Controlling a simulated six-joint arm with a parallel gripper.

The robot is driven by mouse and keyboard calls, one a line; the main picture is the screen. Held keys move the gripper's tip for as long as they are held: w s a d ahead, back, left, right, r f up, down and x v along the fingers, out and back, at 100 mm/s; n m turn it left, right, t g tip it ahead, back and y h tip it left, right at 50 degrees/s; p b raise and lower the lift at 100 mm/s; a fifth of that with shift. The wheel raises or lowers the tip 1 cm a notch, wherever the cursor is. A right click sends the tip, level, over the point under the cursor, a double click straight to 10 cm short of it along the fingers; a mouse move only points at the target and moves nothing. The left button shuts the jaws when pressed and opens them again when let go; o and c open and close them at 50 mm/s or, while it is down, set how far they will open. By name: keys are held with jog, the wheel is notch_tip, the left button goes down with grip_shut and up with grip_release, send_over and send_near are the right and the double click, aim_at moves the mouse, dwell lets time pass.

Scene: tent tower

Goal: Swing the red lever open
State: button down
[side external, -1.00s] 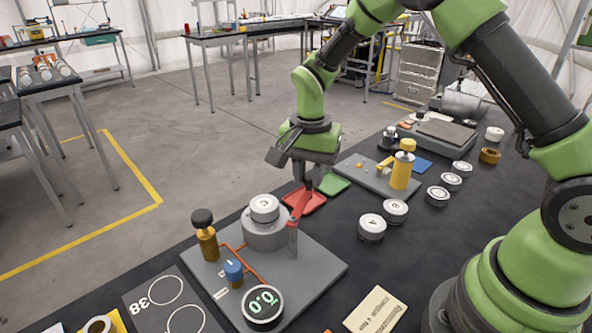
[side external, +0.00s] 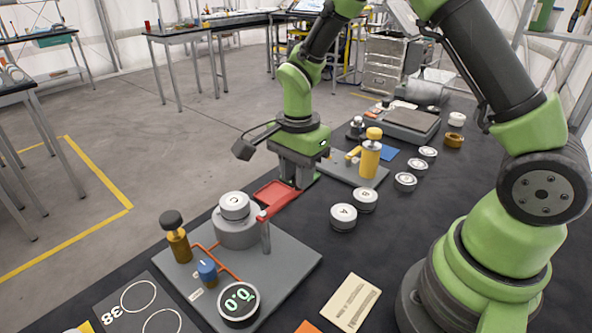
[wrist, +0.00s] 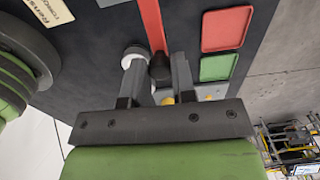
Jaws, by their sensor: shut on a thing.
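The red lever (side external: 281,206) runs from a grey post (side external: 264,236) on the grey plate (side external: 290,262) out to the right, away from the plate. In the wrist view the red bar (wrist: 151,22) ends in a dark knob (wrist: 160,68) between my two fingers. My gripper (side external: 297,184) is low over the dark table and shut on the lever's knob end; it also shows in the wrist view (wrist: 158,75). The fingers hide part of the knob's sides.
A red tray (side external: 269,191) lies just left of my gripper, with a green tray (wrist: 218,67) beside it in the wrist view. White puck A (side external: 343,217) and another puck (side external: 365,199) stand close on the right. A yellow valve (side external: 370,160) stands behind.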

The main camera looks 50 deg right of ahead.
jog(key=shift+s, duration=0.1)
jog(key=c, duration=0.9)
grip_release()
jog(key=shift+c, duration=0.2)
notch_tip(320, 180, up, 9)
jog(key=shift+r, duration=0.5)
jog(key=s+a+r+n+t+y, duration=0.1)
jog(key=s+r+n+t, duration=0.2)
jog(key=s+n, duration=0.4)
jog(key=s+a+r+n+t+y, duration=0.1)
jog(key=s+r+n+t, duration=0.3)
jog(key=s, duration=0.5)
notch_tip(320, 180, up, 2)
jog(key=n, duration=0.3)
jog(key=shift+s+a+r, duration=0.25)
jog(key=shift+a, duration=0.05)
